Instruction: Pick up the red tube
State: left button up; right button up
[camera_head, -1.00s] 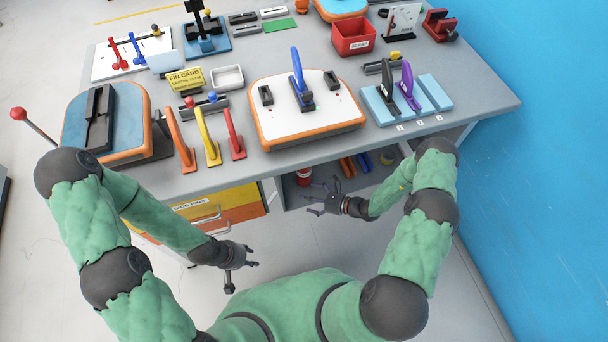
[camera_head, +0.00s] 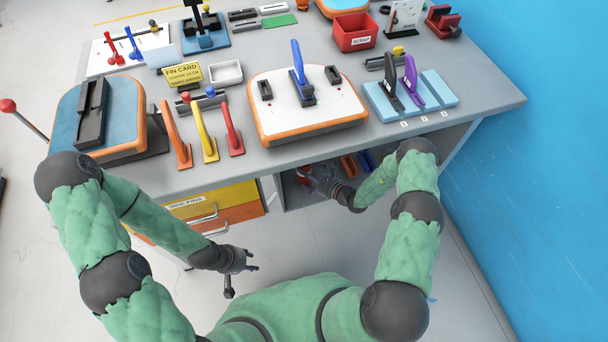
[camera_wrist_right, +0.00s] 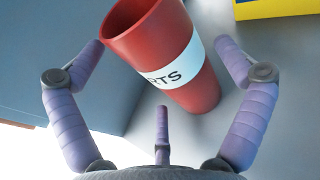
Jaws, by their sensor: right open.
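The red tube (camera_wrist_right: 172,50) is a tapered red cylinder with an open top and a white band lettered "RTS". In the right wrist view it stands tilted in the picture, between the spread fingers of my right gripper (camera_wrist_right: 160,48). The fingers are open on either side, and I see no firm grip on it. In the head view my right gripper (camera_head: 312,178) is inside the open bay under the table and covers most of the tube. My left gripper (camera_head: 252,261) hangs in front of the drawers, its fingers apart and empty.
Orange and blue pieces (camera_head: 366,160) lie in the bay to the right of the gripper. A yellow and an orange drawer (camera_head: 235,212) close off the left side. A yellow-and-blue block (camera_wrist_right: 278,8) lies beyond the tube.

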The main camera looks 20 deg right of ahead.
jog(key=shift+b+x, duration=0.45)
jog(key=shift+x, duration=0.95)
jog(key=shift+f, duration=0.1)
jog(key=shift+c, duration=0.3)
jog(key=c, duration=1)
jog(key=shift+o, duration=0.2)
